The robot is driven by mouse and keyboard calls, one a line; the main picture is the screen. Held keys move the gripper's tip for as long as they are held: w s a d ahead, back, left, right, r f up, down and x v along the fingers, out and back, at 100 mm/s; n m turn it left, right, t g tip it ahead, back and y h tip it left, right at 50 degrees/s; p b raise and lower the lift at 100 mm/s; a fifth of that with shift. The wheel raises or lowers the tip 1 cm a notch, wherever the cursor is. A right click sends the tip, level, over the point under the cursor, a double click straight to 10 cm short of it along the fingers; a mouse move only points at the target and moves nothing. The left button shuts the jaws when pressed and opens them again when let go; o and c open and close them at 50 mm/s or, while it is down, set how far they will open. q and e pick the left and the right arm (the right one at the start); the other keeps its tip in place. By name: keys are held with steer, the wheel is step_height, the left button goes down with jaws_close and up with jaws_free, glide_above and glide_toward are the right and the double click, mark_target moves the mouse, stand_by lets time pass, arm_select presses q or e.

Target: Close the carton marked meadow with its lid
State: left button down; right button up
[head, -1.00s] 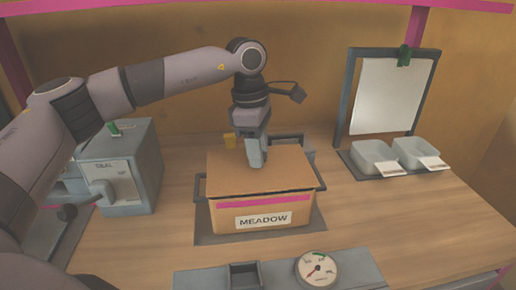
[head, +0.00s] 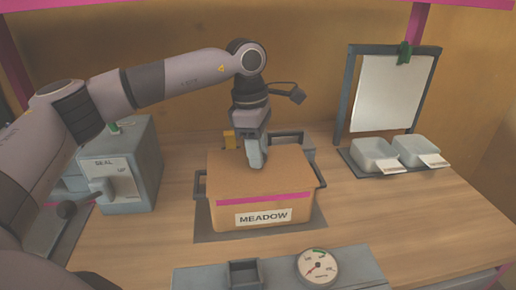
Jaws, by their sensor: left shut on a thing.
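The brown carton marked MEADOW (head: 290,213) stands upright on a dark mat (head: 214,238) in the middle of the table. It has a pink stripe and a white label on its front. Its flat brown lid (head: 285,178) lies over the top, and I see no gap along the front edge. My left gripper (head: 256,163) points down at the middle of the lid, towards its back half. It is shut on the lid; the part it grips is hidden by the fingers. My right gripper is not in view.
Dark handles (head: 320,170) flank the carton. A grey sealing machine (head: 145,165) with a lever stands left. A panel with a round gauge (head: 317,267) is in front. Two pale trays (head: 375,154) and a framed white board (head: 390,97) are at the back right. The right table is clear.

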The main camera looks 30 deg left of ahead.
arm_select(q)
steer(key=shift+c, duration=0.9)
jaws_free()
steer(key=shift+r+p, duration=2.65)
steer(key=shift+r, duration=0.9)
jaws_close()
steer(key=shift+f, duration=0.2)
